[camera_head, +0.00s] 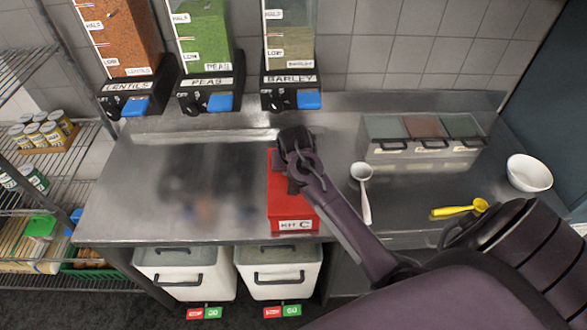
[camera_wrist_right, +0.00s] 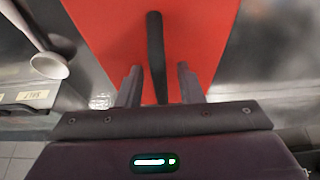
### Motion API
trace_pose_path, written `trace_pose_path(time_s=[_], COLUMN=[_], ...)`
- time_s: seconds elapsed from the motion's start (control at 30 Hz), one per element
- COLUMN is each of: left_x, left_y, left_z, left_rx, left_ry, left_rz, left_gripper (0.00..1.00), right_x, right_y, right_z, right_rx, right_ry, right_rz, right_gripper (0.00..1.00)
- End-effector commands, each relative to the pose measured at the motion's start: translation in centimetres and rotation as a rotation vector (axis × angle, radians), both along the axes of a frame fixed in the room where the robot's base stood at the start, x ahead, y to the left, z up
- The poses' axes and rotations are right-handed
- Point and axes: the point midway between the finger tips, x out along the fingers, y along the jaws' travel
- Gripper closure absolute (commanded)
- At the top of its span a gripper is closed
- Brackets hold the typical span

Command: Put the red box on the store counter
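The red box (camera_head: 293,212), with a white label on its front, sits on the steel counter (camera_head: 120,205) near its front edge. My right gripper (camera_head: 292,172) is over the box from above and hides part of its top. In the right wrist view the box's red lid (camera_wrist_right: 210,35) lies under my right gripper (camera_wrist_right: 158,78). Its fingers are apart on either side of the black handle (camera_wrist_right: 155,45), with gaps visible on both sides. My left gripper is not in view.
A white scoop (camera_head: 363,190) and a yellow scoop (camera_head: 460,210) lie right of the box, near a lidded condiment bin (camera_head: 420,160) and a white bowl (camera_head: 529,172). Dispensers (camera_head: 205,85) hang behind. The counter left of the box is clear. Wire shelves (camera_head: 60,190) stand at left.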

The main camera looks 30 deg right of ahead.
Motion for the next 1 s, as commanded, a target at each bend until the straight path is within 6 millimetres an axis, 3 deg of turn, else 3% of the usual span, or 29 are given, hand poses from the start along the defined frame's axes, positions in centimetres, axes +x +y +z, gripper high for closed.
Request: trace_pose_path(time_s=[0.37, 0.8, 1.0], left_x=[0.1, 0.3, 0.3], left_y=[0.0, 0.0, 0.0], left_z=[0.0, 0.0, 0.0], left_rx=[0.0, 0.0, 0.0], left_ry=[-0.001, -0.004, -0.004], left_rz=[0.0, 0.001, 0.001], left_gripper=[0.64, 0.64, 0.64], right_x=[-0.1, -2.9, -3.7], right_y=[0.1, 1.8, 2.3], right_z=[0.7, 8.7, 10.9], right_rx=[-0.001, -0.002, 0.0], right_ry=[-0.003, -0.004, -0.002], right_rz=[0.001, 0.002, 0.0], right_gripper=[0.66, 0.66, 0.66])
